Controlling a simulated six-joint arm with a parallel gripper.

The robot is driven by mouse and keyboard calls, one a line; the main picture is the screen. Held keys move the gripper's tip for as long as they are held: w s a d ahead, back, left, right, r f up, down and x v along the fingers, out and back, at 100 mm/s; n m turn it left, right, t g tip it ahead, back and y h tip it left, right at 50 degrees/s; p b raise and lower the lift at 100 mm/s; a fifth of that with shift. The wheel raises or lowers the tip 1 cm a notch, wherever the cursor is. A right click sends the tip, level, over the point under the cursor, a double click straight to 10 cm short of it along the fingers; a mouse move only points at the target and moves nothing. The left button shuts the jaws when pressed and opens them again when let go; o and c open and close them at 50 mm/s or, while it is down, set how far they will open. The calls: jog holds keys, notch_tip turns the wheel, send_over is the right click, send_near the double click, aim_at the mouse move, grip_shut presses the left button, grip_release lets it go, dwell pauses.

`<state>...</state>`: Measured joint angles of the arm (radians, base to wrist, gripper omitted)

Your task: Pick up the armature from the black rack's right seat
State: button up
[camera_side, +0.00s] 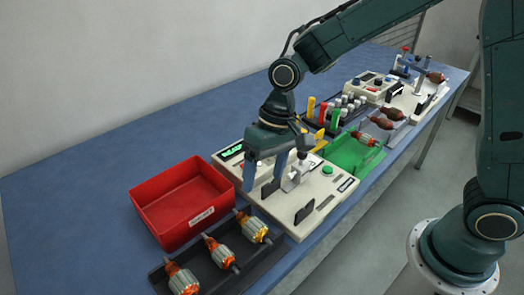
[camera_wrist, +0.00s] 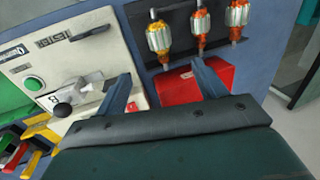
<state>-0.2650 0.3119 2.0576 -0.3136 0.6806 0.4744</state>
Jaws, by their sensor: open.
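The black rack (camera_side: 268,254) lies at the lower left of the side view and holds three armatures in a row. The armature in its right seat (camera_side: 252,227) has a silvery core and orange-yellow windings, and sits closest to the white machine. It also shows at the top of the wrist view (camera_wrist: 158,38), left of the other two. My gripper (camera_side: 264,172) is open and empty, above the white machine and behind the rack. In the wrist view its two blue fingers (camera_wrist: 162,74) point toward the rack, apart from the armatures.
A red bin (camera_side: 165,205) stands behind the rack. The white machine (camera_side: 325,195) with a green button and small clamp lies below my gripper. A green tray (camera_side: 345,152) with an armature, screwdrivers and more fixtures are farther right. The blue table is clear at far left.

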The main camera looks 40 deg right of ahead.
aim_at(253, 219)
jog(key=shift+x, duration=4.35)
jog(key=shift+f, duration=0.1)
jog(key=shift+x, duration=2.45)
jog(key=c, duration=1.3)
jog(key=shift+w, duration=0.1)
jog(key=a+v, duration=0.1)
jog(key=v, duration=0.5)
jog(key=a+v, duration=0.2)
jog(key=v, duration=0.5)
jog(key=a+r+v, duration=0.1)
jog(key=v, duration=0.5)
jog(key=shift+a+r, duration=0.35)
